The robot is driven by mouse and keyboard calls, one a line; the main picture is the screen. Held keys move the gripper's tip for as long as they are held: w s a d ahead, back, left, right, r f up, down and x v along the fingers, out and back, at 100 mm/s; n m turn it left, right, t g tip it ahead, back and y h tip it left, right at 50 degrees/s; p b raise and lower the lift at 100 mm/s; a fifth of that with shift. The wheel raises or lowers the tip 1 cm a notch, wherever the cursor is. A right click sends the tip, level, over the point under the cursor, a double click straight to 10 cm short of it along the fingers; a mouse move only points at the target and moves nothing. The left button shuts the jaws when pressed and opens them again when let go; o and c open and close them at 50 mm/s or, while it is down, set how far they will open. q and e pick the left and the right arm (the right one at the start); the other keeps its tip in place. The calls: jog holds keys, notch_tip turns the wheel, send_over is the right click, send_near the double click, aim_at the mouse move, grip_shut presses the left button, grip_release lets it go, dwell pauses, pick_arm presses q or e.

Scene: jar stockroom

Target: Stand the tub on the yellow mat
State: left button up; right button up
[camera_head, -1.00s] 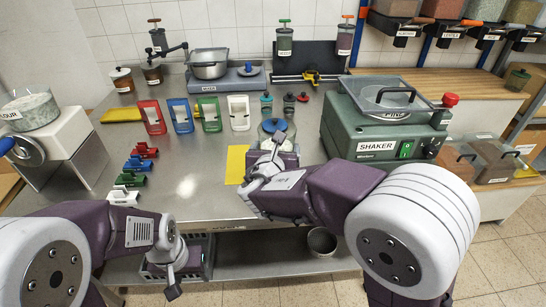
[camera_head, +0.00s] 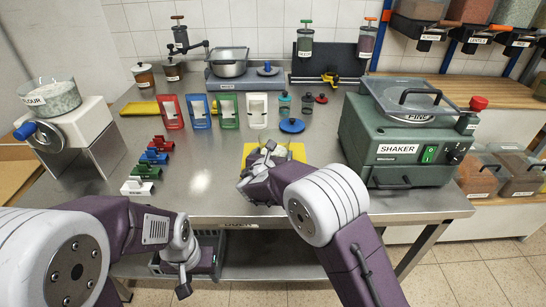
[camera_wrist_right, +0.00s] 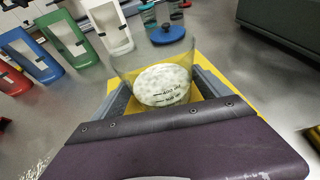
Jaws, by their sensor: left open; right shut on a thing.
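The tub, clear with white contents, shows in the right wrist view (camera_wrist_right: 160,84) and partly in the head view (camera_head: 282,153). My right gripper (camera_head: 270,155) is shut on the tub, one finger on each side. The tub looks upright, over the yellow mat (camera_head: 299,150). I cannot tell whether its base touches the mat. My right gripper covers part of the mat in the head view. My left gripper (camera_head: 188,275) is open and low at the front left, beyond the table's front edge.
A blue lid (camera_head: 292,126) lies on the table just behind the mat. The green shaker machine (camera_head: 400,140) stands close to the right. Coloured scoop stands (camera_head: 171,112) and small clips (camera_head: 142,171) stand to the left. The table's centre left is clear.

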jog(key=shift+f, duration=0.15)
jog(key=o, duration=1.3)
jog(key=shift+r, duration=0.2)
jog(key=shift+s+r, duration=0.15)
jog(key=shift+s, duration=0.1)
jog(key=p+v, duration=0.1)
jog(key=v, duration=1)
jog(key=shift+s+a+r, duration=0.1)
jog(key=shift+s+a, duration=0.05)
jog(key=shift+s, duration=0.1)
